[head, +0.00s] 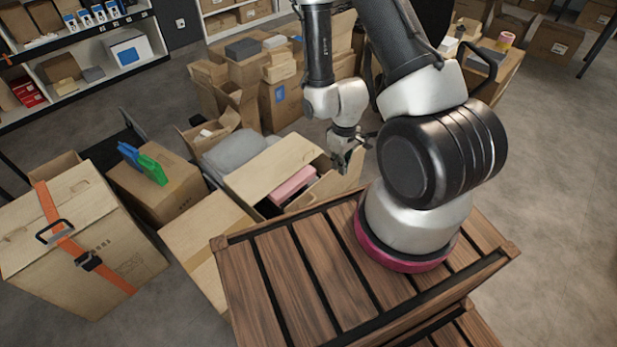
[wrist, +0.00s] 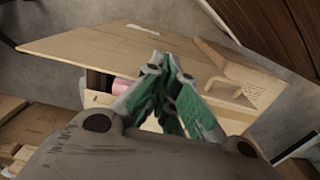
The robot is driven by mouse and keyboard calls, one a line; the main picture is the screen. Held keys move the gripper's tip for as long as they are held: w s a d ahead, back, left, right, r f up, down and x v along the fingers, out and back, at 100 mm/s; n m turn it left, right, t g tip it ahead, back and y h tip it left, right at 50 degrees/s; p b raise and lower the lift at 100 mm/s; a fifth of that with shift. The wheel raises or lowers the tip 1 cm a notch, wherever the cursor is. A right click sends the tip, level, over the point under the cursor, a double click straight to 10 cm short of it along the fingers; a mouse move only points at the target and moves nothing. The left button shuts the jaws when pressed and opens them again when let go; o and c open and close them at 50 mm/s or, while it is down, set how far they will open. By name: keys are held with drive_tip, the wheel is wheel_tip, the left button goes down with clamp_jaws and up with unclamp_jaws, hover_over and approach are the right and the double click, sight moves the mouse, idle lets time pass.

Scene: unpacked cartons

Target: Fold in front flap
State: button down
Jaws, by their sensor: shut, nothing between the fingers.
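An open carton holds a pink box (head: 293,187), which is partly covered. In the head view a wide pale flap (head: 268,163) slants over the carton's opening from the back left. Another flap (head: 328,187) stands at the right side of the opening, below my gripper (head: 347,150). In the wrist view the wide flap (wrist: 95,42) spans the upper left, and a flap with a printed mark (wrist: 262,88) lies to the right.
A slatted wooden crate top (head: 290,285) lies in front of the carton. A strapped carton (head: 75,235) and a carton with green and blue items (head: 160,185) stand to the left. More open cartons (head: 280,100) crowd behind. Bare floor lies at the right.

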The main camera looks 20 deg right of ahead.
sight(325, 176)
wheel_tip(325, 176, down, 10)
drive_tip(key=w, duration=0.1)
drive_tip(key=w+a, duration=0.1)
drive_tip(key=w, duration=0.1)
drive_tip(key=w+a, duration=0.1)
drive_tip(key=w, duration=0.1)
drive_tip(key=shift+r, duration=0.2)
drive_tip(key=w+a+f, duration=0.4)
drive_tip(key=w+f, duration=0.7)
wheel_tip(325, 176, up, 11)
drive_tip(key=shift+s+a, duration=0.15)
drive_tip(key=shift+s, duration=0.15)
idle(0.5)
